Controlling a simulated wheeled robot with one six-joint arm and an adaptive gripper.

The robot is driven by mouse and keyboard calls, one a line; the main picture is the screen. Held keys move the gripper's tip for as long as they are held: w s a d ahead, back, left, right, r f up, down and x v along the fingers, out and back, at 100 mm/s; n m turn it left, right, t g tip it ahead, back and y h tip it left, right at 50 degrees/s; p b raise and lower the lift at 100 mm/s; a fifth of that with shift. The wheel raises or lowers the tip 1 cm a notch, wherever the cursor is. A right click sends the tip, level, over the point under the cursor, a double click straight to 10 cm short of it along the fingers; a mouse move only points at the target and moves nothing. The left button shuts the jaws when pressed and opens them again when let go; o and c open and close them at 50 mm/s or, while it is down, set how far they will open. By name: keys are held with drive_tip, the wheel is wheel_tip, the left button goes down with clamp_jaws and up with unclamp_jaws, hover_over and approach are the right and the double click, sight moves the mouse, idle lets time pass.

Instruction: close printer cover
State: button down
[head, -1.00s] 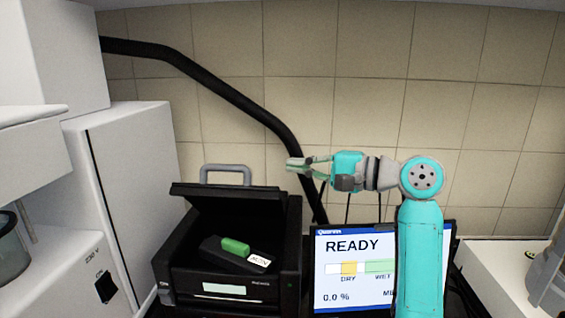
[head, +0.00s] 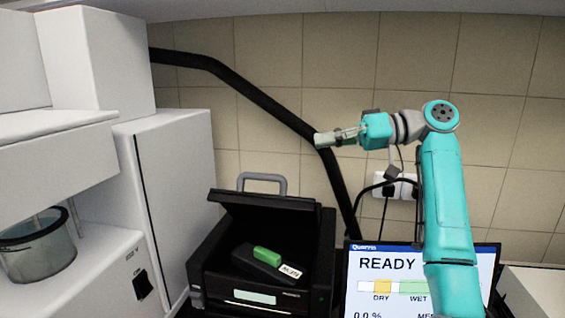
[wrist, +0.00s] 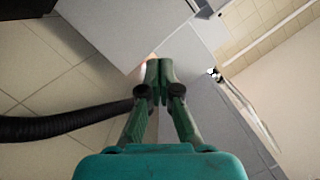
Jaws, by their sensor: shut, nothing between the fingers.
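The black printer (head: 264,299) stands at the lower middle of the head view. Its cover (head: 266,204) is raised, with a grey loop handle (head: 262,180) on it. Inside the open printer lies a dark cartridge with a green part (head: 267,256) and a white label. My gripper (head: 318,139) is above and to the right of the printer cover, apart from it, in front of the tiled wall. It points left in the head view. In the wrist view its fingers (wrist: 160,66) are shut together with nothing between them. The printer does not clearly show in the wrist view.
A screen reading READY (head: 390,263) stands right of the printer, partly behind my arm. A white cabinet (head: 172,200) stands close on the left, with a glass vessel (head: 38,250) beside it. A black hose (head: 240,92) runs along the wall behind. Sockets (head: 394,186) are on the wall.

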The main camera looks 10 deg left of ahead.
sight(268, 204)
drive_tip(key=shift+s+a+f, duration=0.6)
drive_tip(key=shift+a+f, duration=0.2)
drive_tip(key=shift+a, duration=0.85)
drive_tip(key=shift+s+a+f, duration=0.6)
drive_tip(key=shift+a+f, duration=0.25)
drive_tip(key=shift+a, duration=0.8)
drive_tip(key=shift+s+a+f, duration=0.6)
drive_tip(key=shift+a+f, duration=0.2)
drive_tip(key=shift+a, duration=0.85)
